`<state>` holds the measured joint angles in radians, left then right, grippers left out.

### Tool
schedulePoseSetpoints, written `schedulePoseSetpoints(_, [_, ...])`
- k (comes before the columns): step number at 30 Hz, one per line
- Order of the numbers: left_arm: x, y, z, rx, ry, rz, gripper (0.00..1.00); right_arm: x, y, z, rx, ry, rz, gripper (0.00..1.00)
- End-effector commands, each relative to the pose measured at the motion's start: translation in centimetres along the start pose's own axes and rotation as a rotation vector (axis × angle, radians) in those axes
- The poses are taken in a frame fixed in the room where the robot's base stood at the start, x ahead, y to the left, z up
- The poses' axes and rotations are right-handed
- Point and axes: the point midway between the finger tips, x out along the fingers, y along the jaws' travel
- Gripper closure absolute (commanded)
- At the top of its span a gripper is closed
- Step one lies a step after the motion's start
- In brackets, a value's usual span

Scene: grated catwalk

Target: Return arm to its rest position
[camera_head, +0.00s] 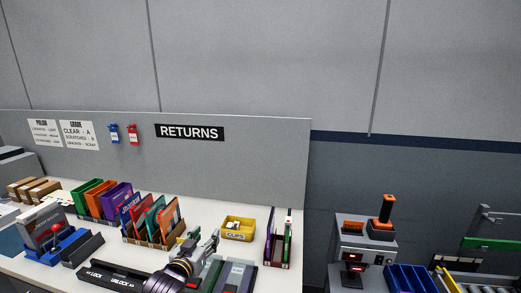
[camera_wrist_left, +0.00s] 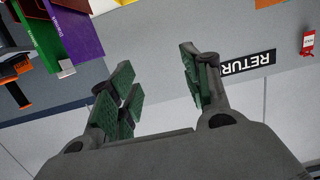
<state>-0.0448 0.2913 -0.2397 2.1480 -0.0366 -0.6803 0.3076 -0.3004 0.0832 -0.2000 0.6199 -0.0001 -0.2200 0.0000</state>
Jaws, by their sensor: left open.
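My left gripper (camera_head: 203,243) is above the white table in the head view, with its dark arm coming up from the bottom edge. In the left wrist view the left gripper (camera_wrist_left: 156,68) has its green-padded fingers spread apart, with nothing between them. The wrist view is tilted and shows the RETURNS sign (camera_wrist_left: 246,64) and a purple case (camera_wrist_left: 75,30) beyond the fingers. My right gripper is not in view.
Bins of coloured cases (camera_head: 150,232) stand left of the gripper. A yellow tray (camera_head: 238,228) lies behind and right of it. A LOCK/UNLOCK device (camera_head: 108,277) lies front left. A grey machine (camera_head: 362,252) stands right of the table.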

Motion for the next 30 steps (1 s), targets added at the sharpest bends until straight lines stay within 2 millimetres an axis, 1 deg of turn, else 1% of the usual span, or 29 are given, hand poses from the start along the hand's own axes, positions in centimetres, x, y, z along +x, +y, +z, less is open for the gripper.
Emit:
schedulePoseSetpoints(8, [-1.4, -0.1, 2.9, -0.002, -0.096, -0.02, 0.52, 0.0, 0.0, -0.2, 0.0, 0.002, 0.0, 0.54])
schedulePoseSetpoints(11, [-2.2, -0.2, 4.3, -0.002, -0.145, -0.028, 0.52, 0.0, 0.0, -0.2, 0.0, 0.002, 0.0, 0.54])
schedulePoseSetpoints(14, [-3.3, -0.2, 6.2, -0.001, -0.209, -0.038, 0.52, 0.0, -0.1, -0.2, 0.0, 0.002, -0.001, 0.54])
schedulePoseSetpoints(17, [-4.9, -0.2, 8.6, -0.001, -0.293, -0.048, 0.52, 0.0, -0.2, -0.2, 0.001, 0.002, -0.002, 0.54])
schedulePoseSetpoints(20, [-7.1, -0.3, 11.4, 0.0, -0.397, -0.059, 0.52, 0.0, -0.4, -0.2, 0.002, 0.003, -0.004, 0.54])
schedulePoseSetpoints(24, [-10.5, -0.1, 14.9, 0.004, -0.544, -0.065, 0.52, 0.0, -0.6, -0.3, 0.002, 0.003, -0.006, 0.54])
schedulePoseSetpoints(26, [-12.1, -0.1, 16.4, 0.005, -0.607, -0.066, 0.52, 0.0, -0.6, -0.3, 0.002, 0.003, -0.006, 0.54])
schedulePoseSetpoints(27, [-13.2, -0.1, 17.3, 0.007, -0.649, -0.066, 0.52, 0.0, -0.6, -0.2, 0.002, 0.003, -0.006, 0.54])
schedulePoseSetpoints(30, [-15.8, 0.1, 19.2, 0.008, -0.746, -0.063, 0.52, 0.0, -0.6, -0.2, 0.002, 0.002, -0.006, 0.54])
